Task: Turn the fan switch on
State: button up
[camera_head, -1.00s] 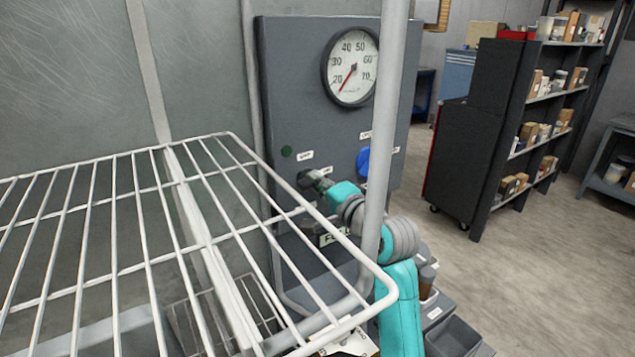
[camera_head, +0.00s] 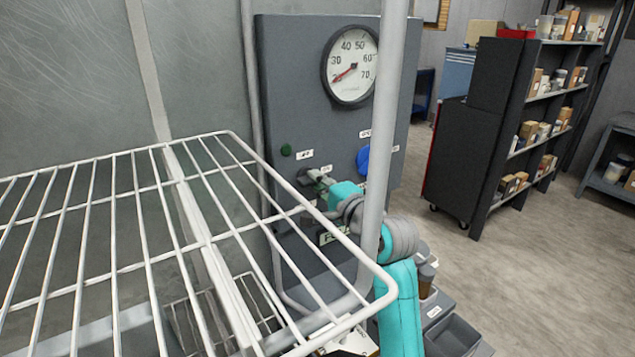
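A grey control panel (camera_head: 290,95) stands behind the wire rack. It carries a round gauge (camera_head: 351,65) whose needle points to the lower left, a small green button or lamp (camera_head: 286,150), and a blue round knob (camera_head: 362,160) partly behind a grey post. My gripper (camera_head: 309,178) is at the panel's lower left, below the green part. A dark part, possibly the fan switch, sits at its tip and is mostly hidden by it. I cannot tell whether the fingers are open or shut. The small labels are too blurred to read.
A white wire rack (camera_head: 146,212) fills the lower left in front of the panel. A grey upright post (camera_head: 384,100) crosses the view before my arm. Grey bins (camera_head: 452,334) stand below the panel. A dark shelf unit (camera_head: 492,140) stands right, with open floor around it.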

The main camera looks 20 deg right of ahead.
jog(key=o, duration=0.3)
jog(key=shift+o, duration=0.2)
jog(key=shift+s, duration=0.1)
jog(key=v, duration=1.1)
jog(key=shift+s+d, duration=0.2)
jog(key=shift+s, duration=0.2)
